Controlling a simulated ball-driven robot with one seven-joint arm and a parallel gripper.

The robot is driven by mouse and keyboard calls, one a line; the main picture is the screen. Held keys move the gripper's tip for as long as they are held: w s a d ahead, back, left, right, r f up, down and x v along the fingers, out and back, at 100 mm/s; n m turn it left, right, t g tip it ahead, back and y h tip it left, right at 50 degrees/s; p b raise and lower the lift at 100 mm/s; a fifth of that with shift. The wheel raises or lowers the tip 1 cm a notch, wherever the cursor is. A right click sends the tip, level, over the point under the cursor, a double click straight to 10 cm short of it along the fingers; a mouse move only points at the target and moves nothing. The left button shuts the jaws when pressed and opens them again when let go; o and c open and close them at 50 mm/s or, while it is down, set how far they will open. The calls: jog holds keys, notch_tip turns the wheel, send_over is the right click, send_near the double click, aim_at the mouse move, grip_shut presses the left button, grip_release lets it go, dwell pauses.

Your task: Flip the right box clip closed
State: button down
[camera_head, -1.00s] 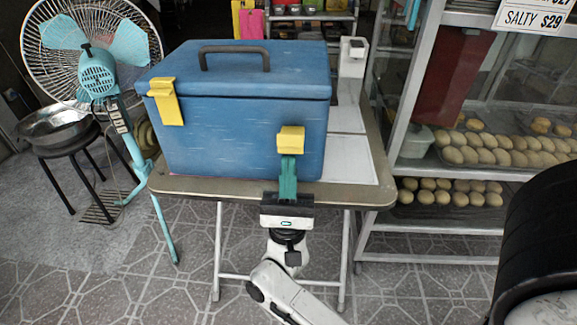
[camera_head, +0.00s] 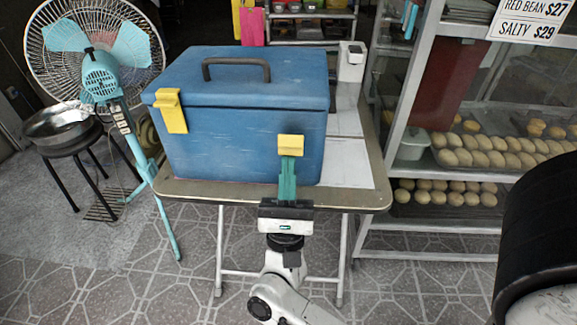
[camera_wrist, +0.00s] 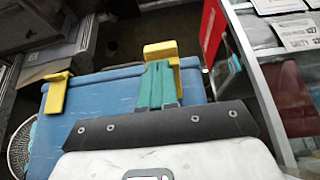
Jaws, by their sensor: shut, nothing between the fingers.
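The blue box (camera_head: 235,135) stands on the table with its lid down. The right box clip (camera_head: 291,145) is a yellow piece at the right of the box front; in the wrist view the clip (camera_wrist: 160,50) appears to stick out from the front. My gripper (camera_head: 288,162) has teal fingers shut together, pointing up just under the clip. In the wrist view the gripper's fingertips (camera_wrist: 158,66) overlap the clip's lower edge; whether they touch it I cannot tell. The left yellow clip (camera_head: 170,110) hangs down over the lid seam.
The folding table (camera_head: 360,196) carries the box, with a clear white area to its right. A teal fan (camera_head: 100,75) and a stool with a metal bowl (camera_head: 62,125) stand at left. A bun rack (camera_head: 440,225) stands close at right.

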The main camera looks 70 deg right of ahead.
aim_at(288, 139)
notch_tip(288, 139, up, 4)
jog(key=g+y+p, duration=0.1)
jog(key=y+p, duration=0.2)
jog(key=p, duration=0.2)
jog(key=shift+g+p, duration=0.35)
jog(key=shift+g, duration=0.05)
jog(key=r+y+p, duration=0.1)
jog(key=y+p, duration=0.1)
jog(key=p, duration=0.2)
jog(key=d+r+g+y+p, duration=0.1)
jog(key=r+y+p, duration=0.1)
jog(key=p, duration=0.3)
jog(key=shift+w+d+r+p, duration=0.1)
jog(key=shift+w+p, duration=0.05)
jog(key=shift+p, duration=0.15)
jog(key=shift+w+f+y+b, duration=0.1)
jog(key=shift+f+y+b, duration=0.25)
jog(key=shift+f, duration=0.25)
